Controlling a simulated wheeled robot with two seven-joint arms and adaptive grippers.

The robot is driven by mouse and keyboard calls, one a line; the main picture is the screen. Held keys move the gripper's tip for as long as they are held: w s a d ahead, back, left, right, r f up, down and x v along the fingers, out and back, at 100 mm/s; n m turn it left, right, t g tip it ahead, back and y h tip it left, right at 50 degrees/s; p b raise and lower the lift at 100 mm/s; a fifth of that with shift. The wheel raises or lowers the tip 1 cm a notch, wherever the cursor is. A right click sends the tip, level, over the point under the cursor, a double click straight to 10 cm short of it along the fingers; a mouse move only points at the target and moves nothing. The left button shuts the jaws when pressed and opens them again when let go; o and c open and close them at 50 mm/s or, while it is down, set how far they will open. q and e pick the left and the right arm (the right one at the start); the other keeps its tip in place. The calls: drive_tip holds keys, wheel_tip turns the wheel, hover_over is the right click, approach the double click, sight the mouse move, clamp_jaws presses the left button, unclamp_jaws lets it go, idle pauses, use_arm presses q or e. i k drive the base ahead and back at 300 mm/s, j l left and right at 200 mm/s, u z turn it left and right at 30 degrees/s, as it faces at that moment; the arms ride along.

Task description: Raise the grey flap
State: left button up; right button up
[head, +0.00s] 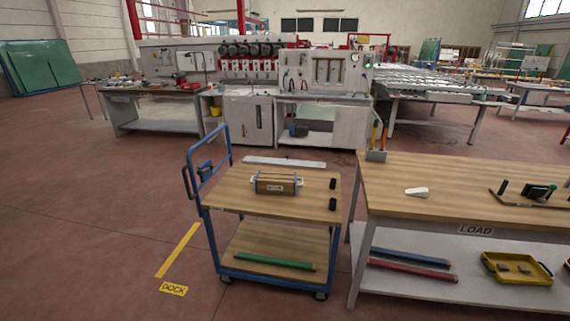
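No part is clearly recognisable as the grey flap. A long pale grey panel (285,162) shows at the far edge of the blue-framed cart; I cannot tell whether it is hinged to the cart or lies behind it. The large grey-white edging machine (345,125) stands farther back, with grey cabinet fronts (249,122) and an open bay at its base. Any flap on it is too small to tell. Neither of my grippers is in view.
The cart (225,199) carries a brown box-like block (276,184) and two black pieces. A wooden LOAD table (450,180) stands right of it, with a yellow tray (517,268) on its lower shelf. Open floor lies left, by the yellow DOCK mark (173,289).

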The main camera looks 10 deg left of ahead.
sight(299, 163)
drive_tip(key=u, duration=1.5)
drive_tip(key=i+u, duration=0.1)
drive_tip(key=i, duration=0.6)
drive_tip(key=i+l+u, duration=0.15)
drive_tip(key=i+u, duration=0.2)
drive_tip(key=i, duration=0.65)
drive_tip(key=i+u, duration=0.25)
drive_tip(key=i, duration=0.15)
drive_tip(key=i+u, duration=0.25)
drive_tip(key=i, duration=0.2)
drive_tip(key=i+j+z, duration=0.1)
drive_tip(key=i, duration=0.7)
drive_tip(key=i+z, duration=0.8)
drive_tip(key=k, duration=0.05)
